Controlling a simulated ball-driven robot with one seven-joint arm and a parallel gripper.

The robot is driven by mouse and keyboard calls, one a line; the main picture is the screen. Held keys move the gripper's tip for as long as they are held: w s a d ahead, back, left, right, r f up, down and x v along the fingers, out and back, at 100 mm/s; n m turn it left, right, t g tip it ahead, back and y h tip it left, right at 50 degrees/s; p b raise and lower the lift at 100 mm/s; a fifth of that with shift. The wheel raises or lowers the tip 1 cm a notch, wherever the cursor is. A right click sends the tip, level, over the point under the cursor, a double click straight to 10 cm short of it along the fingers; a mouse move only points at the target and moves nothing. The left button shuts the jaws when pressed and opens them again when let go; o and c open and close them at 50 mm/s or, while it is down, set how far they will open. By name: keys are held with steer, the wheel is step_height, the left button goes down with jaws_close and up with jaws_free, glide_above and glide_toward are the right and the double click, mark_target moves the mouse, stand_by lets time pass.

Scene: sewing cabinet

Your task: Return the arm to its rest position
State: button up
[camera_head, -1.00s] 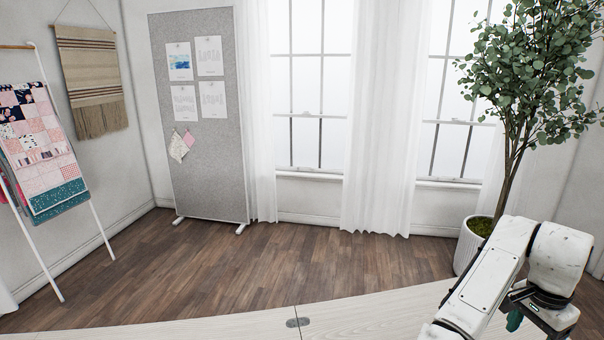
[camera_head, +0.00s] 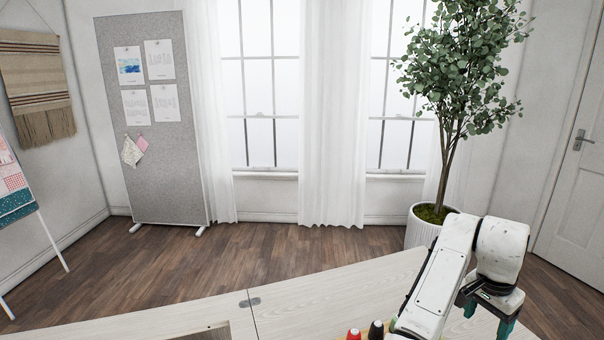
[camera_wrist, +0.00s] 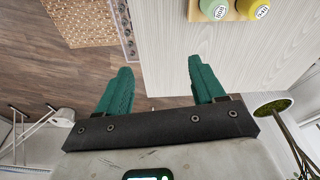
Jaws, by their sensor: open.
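My white arm (camera_head: 441,280) reaches up from the bottom right in the head view and bends over at its elbow. In the wrist view my gripper (camera_wrist: 160,90) shows two green fingers spread wide apart. Nothing is between them. Below them are the edge of the pale wooden tabletop and the wooden floor.
The pale tabletop (camera_head: 330,290) carries red and black spools (camera_head: 376,330) beside my arm. Green (camera_wrist: 214,8) and yellow spools (camera_wrist: 255,8) show in the wrist view. A potted tree (camera_head: 424,224) stands behind the arm. A door (camera_head: 578,190) is at right.

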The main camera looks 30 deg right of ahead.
steer(key=s+a+f+n, duration=0.3)
steer(key=a+f+n, duration=0.3)
steer(key=a, duration=0.4)
steer(key=s+a+f+n+t+y, duration=0.1)
steer(key=s+a+f+n, duration=0.3)
steer(key=a, duration=0.6)
steer(key=s+a+f+n+y, duration=0.1)
steer(key=s+a+f+n, duration=0.3)
steer(key=a+f+n, duration=0.4)
steer(key=a, duration=0.3)
steer(key=shift+s+n, duration=0.2)
steer(key=shift+n, duration=0.2)
